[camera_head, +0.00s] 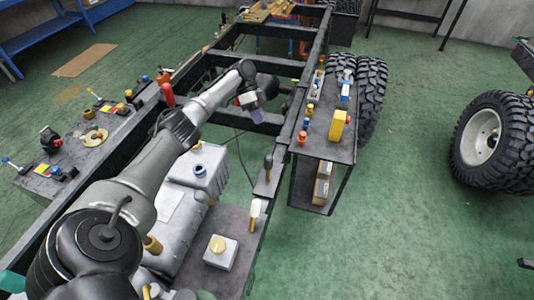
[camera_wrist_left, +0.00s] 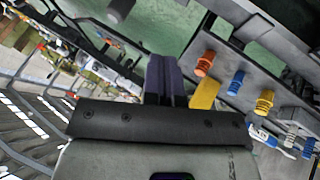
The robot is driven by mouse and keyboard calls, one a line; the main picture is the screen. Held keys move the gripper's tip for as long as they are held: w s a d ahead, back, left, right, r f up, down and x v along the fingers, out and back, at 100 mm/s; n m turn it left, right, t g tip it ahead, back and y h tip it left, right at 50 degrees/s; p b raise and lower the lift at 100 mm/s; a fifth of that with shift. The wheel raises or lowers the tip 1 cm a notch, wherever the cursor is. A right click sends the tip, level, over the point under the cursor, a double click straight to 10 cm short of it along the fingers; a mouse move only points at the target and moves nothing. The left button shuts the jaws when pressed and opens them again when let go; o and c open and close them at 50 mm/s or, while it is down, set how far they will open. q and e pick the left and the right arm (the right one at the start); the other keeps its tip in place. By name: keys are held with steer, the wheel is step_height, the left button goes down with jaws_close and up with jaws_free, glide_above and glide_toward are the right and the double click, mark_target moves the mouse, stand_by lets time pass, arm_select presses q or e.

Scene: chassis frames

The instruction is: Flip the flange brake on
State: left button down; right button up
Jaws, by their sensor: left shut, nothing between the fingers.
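No label for a flange brake is legible, so I cannot tell which control it is. A yellow part (camera_wrist_left: 205,93) shows just right of the fingers. My right gripper is not in view.
A left panel (camera_head: 85,150) holds several levers and knobs, with a red handle (camera_head: 168,94) near it. A grey box with a yellow knob (camera_head: 220,252) and upright levers stand near the front. Large tyres (camera_head: 371,86) stand behind the shelf.

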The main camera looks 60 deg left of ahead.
mark_target(268, 169)
arm_select(q)
steer(key=s+d+f, duration=0.1)
steer(key=d+f, duration=0.6)
steer(key=d, duration=0.2)
steer(key=shift+s+d+f+b, duration=0.25)
steer(key=shift+s+f+b, duration=0.05)
steer(key=shift+s+b, duration=0.1)
stand_by(0.6)
